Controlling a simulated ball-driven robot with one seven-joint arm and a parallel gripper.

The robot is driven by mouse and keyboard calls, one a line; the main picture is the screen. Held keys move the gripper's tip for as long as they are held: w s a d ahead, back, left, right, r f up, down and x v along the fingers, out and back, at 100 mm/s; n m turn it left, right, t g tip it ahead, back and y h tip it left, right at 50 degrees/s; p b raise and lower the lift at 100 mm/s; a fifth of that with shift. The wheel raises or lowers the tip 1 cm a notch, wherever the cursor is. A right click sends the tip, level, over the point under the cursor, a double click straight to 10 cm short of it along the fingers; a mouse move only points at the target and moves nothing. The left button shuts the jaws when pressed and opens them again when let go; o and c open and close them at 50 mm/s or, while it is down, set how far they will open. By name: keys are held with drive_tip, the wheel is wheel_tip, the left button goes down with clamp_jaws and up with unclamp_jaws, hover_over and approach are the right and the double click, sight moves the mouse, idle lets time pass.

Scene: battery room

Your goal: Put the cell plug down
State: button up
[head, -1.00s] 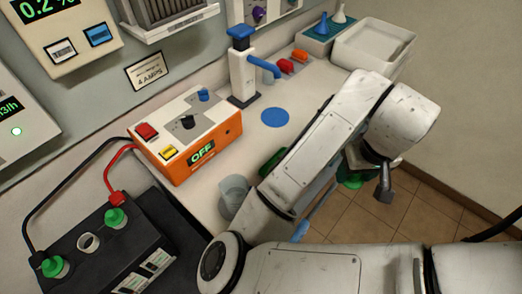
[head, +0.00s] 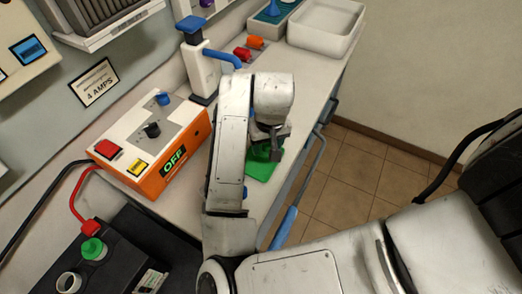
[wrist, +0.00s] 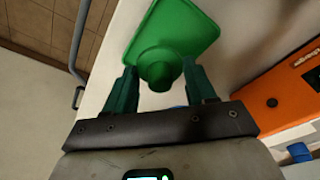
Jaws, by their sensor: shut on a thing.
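The green cell plug (wrist: 157,72) is between the dark green fingers of my gripper (wrist: 161,90) in the wrist view. My gripper is shut on it. A green dish (wrist: 192,28) lies just beyond the plug in that view; I cannot tell whether they touch. In the head view the dish (head: 260,170) sits on the bench near its front edge, below my gripper, partly covered by my arm. The dark battery (head: 125,260) at the lower left has an open filler hole (head: 68,283) and a green plug (head: 93,250) fitted nearby.
An orange charger box (head: 165,150) reading OFF stands left of my arm. A blue-topped tap (head: 198,60) is behind it. Red and orange pieces (head: 243,52) and a white tray (head: 325,28) are at the far end. A blue handle (head: 284,228) runs along the bench front.

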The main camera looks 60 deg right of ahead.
sight(262, 148)
drive_tip(key=shift+w+a+f, duration=0.1)
drive_tip(key=shift+w+f, duration=0.7)
drive_tip(key=shift+f, duration=1.7)
drive_tip(key=shift+f, duration=0.1)
drive_tip(key=shift+f, duration=0.1)
drive_tip(key=o, duration=1)
drive_tip(key=r, duration=0.4)
drive_tip(key=s+r, duration=0.1)
drive_tip(key=r, duration=0.3)
drive_tip(key=a+r, duration=0.1)
drive_tip(key=r, duration=0.3)
drive_tip(key=shift+s+a+r, duration=0.1)
drive_tip(key=shift+s+r, duration=0.05)
